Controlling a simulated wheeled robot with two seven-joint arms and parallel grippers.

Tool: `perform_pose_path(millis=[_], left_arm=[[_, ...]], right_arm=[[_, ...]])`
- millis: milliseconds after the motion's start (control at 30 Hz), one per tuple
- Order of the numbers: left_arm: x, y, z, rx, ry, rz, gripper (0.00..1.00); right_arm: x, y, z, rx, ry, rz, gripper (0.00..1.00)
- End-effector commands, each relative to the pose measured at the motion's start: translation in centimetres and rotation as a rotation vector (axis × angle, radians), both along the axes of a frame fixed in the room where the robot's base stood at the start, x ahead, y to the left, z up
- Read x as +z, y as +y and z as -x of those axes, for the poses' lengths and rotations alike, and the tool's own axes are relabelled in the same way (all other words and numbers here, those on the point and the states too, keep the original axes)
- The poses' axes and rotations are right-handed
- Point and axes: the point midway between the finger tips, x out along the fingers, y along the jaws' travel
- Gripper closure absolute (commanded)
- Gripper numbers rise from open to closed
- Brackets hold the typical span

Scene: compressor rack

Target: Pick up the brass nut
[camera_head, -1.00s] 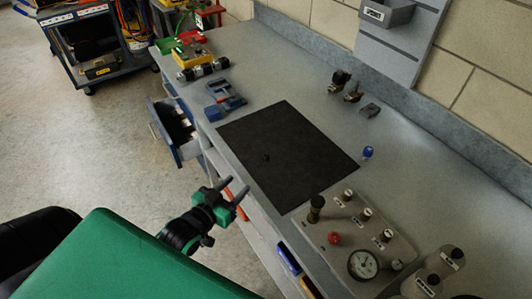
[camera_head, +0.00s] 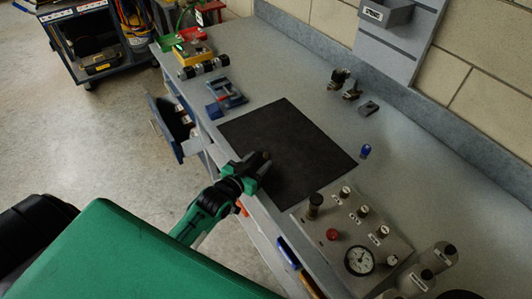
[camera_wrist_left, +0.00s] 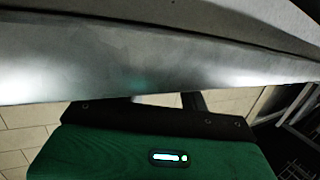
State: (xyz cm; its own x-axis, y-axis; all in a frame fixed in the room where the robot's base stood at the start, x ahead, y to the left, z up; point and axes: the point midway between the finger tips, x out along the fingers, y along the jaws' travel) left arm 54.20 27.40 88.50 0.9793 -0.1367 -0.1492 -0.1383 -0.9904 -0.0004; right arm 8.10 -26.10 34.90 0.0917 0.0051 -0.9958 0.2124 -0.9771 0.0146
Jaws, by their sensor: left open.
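A small dark brownish piece, likely the brass nut (camera_head: 267,154), is on the black mat (camera_head: 305,150) near its left edge in the head view. My left gripper (camera_head: 257,163) is open at the mat's left edge, with its fingertips right by the nut. The fingers partly cover that area, so I cannot tell whether the nut is between them or just beyond them. The left wrist view does not show the nut. My right gripper is not in view.
A panel with a gauge and knobs (camera_head: 325,250) stands right of the mat's near end. A blue item (camera_head: 365,151) and several small fittings (camera_head: 351,92) lie beyond the mat. A blue-grey clamp-like tool (camera_head: 228,94) lies to the left. An open drawer (camera_head: 172,125) juts from the bench.

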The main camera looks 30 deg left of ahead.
Motion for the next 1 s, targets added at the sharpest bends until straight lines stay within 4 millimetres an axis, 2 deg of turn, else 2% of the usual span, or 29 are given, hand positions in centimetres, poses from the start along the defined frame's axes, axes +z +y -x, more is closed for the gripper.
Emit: perform_pose_path(millis=[100, 200, 467, 567, 700, 1000], left_arm=[[-0.1, -0.2, -1.5, 0.000, 0.000, 0.001, 0.56], [-0.2, -0.3, -2.2, -0.001, -0.001, 0.001, 0.56], [-0.4, -0.4, -2.4, -0.001, 0.000, 0.001, 0.56], [-0.4, -0.4, -2.4, -0.001, 0.000, 0.000, 0.72], [-0.4, -0.3, -2.4, 0.000, 0.000, 0.000, 0.99], [-0.4, -0.3, -2.4, 0.000, 0.000, 0.000, 1.00]], right_arm=[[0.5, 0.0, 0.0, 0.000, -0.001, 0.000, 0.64], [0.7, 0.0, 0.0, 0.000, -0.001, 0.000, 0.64], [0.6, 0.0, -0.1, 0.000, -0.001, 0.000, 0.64], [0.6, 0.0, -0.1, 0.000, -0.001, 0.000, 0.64], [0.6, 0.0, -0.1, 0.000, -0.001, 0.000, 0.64], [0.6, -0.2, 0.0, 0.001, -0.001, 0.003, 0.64]])
